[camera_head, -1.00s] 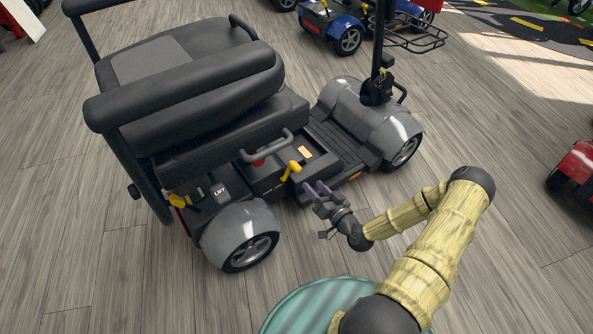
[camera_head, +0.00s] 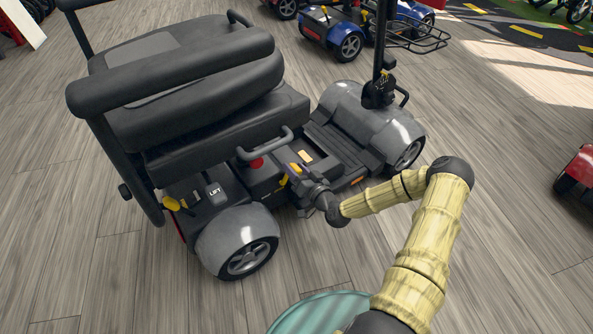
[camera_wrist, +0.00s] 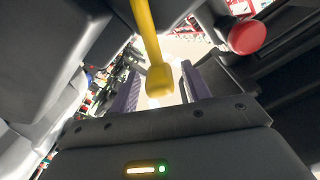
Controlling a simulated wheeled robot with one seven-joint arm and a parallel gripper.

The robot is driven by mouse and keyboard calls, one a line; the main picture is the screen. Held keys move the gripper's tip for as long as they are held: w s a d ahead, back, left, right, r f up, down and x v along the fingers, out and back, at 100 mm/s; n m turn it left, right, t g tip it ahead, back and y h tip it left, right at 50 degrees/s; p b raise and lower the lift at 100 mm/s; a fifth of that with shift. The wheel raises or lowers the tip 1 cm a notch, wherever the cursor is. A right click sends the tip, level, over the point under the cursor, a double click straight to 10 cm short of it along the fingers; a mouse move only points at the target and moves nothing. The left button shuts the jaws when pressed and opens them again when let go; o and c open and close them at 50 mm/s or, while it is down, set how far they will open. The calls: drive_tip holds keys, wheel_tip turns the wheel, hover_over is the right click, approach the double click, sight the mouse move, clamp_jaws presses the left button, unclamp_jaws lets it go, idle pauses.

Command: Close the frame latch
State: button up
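The grey mobility scooter (camera_head: 235,235) stands on the floor in front of me. A yellow latch lever (camera_head: 284,181) on its mid frame, behind the front deck, is mostly hidden by my gripper (camera_head: 297,177). In the wrist view, the yellow lever (camera_wrist: 157,78) comes down from the top and its knob end lies between the two purple fingers of my gripper (camera_wrist: 160,76). The fingers are apart, with a visible gap on each side of the knob. I cannot tell whether either finger touches it.
A red knob (camera_wrist: 247,37) is right of the lever in the wrist view. The seat (camera_head: 190,90) and a grey grab handle (camera_head: 266,146) overhang nearby. Another yellow lever (camera_head: 172,203) is by the rear wheel. A red scooter (camera_head: 578,172) stands at right; floor between is clear.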

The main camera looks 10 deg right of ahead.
clamp_jaws()
